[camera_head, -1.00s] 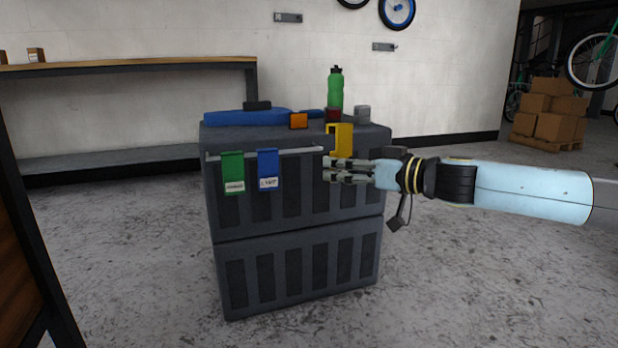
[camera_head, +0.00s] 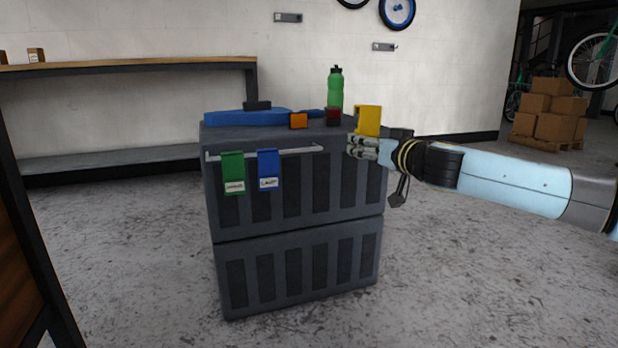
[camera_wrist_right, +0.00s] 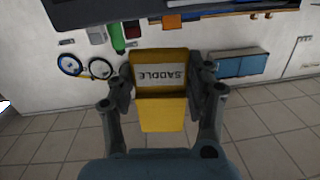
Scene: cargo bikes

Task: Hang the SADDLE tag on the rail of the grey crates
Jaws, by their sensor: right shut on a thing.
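The yellow SADDLE tag (camera_head: 368,120) is held in my right gripper (camera_head: 362,147), above the right front corner of the grey crates (camera_head: 297,226). In the right wrist view the tag (camera_wrist_right: 161,75) sits between the two fingers (camera_wrist_right: 162,92), its SADDLE label reading upside down. The rail (camera_head: 300,151) runs along the top front of the upper crate. A green tag (camera_head: 233,172) and a blue tag (camera_head: 268,169) hang on its left half; the right half is bare. The SADDLE tag is apart from the rail, to its right. My left gripper is not in view.
On the crate top are a blue object (camera_head: 245,117), an orange block (camera_head: 298,121), a dark red block (camera_head: 333,116) and a green bottle (camera_head: 335,88). A shelf bench (camera_head: 130,65) stands behind left. Open floor lies in front and to the right.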

